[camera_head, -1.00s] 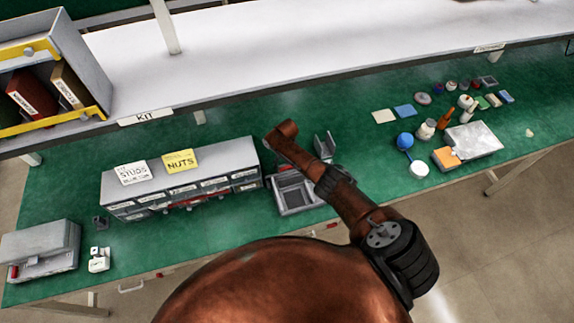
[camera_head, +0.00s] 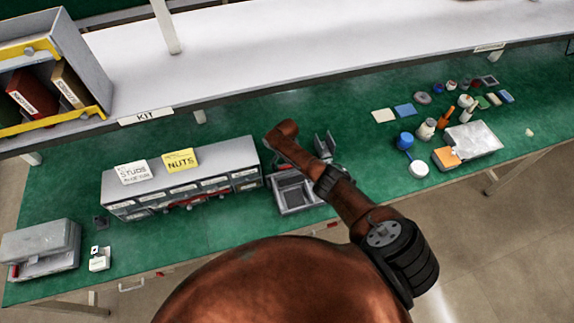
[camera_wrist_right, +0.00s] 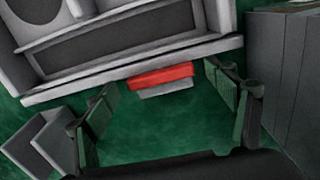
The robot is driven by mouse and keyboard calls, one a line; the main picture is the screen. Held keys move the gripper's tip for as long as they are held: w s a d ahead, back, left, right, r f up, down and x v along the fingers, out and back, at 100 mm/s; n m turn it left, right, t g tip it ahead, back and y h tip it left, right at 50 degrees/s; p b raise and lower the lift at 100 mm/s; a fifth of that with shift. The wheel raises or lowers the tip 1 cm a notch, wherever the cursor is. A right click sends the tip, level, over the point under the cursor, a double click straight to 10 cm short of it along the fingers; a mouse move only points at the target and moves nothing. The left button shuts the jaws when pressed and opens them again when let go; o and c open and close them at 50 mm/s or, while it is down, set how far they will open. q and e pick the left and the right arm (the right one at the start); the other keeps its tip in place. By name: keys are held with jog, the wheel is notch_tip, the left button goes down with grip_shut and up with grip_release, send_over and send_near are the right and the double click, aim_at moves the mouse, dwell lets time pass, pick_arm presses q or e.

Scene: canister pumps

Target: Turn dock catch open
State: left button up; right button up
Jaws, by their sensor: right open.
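The dock (camera_head: 283,207) is a grey tray-like unit with square recesses, standing on the green bench right of the drawer cabinet. In the right wrist view its pale frame (camera_wrist_right: 190,50) fills the top, with a round recess at the left. The red catch (camera_wrist_right: 160,76) sits on the dock's near edge there, lying crosswise, with a small grey block under it. My right gripper (camera_wrist_right: 161,85) is open, its dark fingers spread to either side of the catch, with no visible contact. In the head view my right arm hides the gripper and catch. My left gripper is not in view.
The grey drawer cabinet (camera_head: 180,190) stands close beside the dock and also shows in the right wrist view (camera_wrist_right: 280,70). A grey upright bracket (camera_head: 325,146) is near the dock's other side. Bottles and a tray (camera_head: 475,138) lie farther right. A shelf (camera_head: 300,40) runs behind.

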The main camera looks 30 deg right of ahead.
aim_at(287, 166)
notch_tip(287, 166, up, 12)
dwell(0.7)
dwell(0.4)
